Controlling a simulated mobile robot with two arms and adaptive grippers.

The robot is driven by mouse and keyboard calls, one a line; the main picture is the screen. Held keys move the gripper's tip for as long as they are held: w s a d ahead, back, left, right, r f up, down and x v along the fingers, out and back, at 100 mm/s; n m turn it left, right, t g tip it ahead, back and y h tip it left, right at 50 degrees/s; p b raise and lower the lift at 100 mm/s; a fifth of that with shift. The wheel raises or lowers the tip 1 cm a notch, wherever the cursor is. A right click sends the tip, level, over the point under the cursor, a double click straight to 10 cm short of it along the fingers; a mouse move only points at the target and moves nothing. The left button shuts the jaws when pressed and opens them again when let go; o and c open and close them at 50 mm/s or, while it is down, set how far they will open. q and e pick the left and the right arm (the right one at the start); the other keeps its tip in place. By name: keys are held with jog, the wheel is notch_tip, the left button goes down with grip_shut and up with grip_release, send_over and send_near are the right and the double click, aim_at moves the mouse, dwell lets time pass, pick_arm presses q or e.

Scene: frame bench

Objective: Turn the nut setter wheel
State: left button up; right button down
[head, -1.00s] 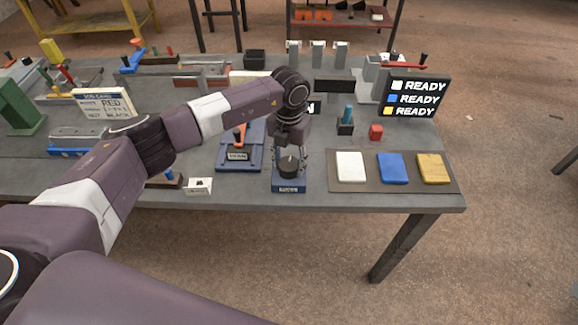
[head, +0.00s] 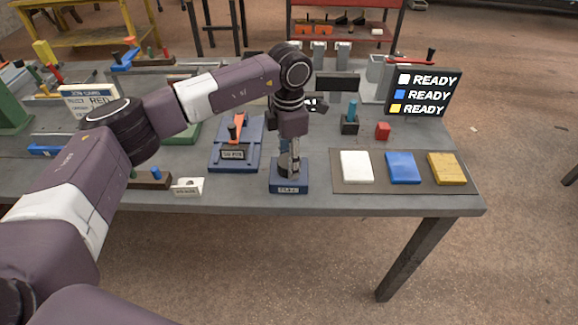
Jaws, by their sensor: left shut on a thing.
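The nut setter (head: 289,188) stands near the front edge of the bench, a small blue base with a label on its front. Its dark round wheel sits on top and is partly hidden by my fingers. My left gripper (head: 290,164) points straight down from above and is shut on the wheel. The label is too small to read surely. My right gripper is not in view.
A blue fixture with an orange handle (head: 238,125) stands just left. A grey mat (head: 335,180) with white, blue and yellow blocks lies to the right.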

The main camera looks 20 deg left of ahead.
pick_arm(q)
jog(key=shift+m, duration=0.4)
jog(key=shift+b, duration=0.3)
jog(key=o, duration=1.2)
jog(key=shift+c, duration=0.2)
notch_tip(320, 180, up, 12)
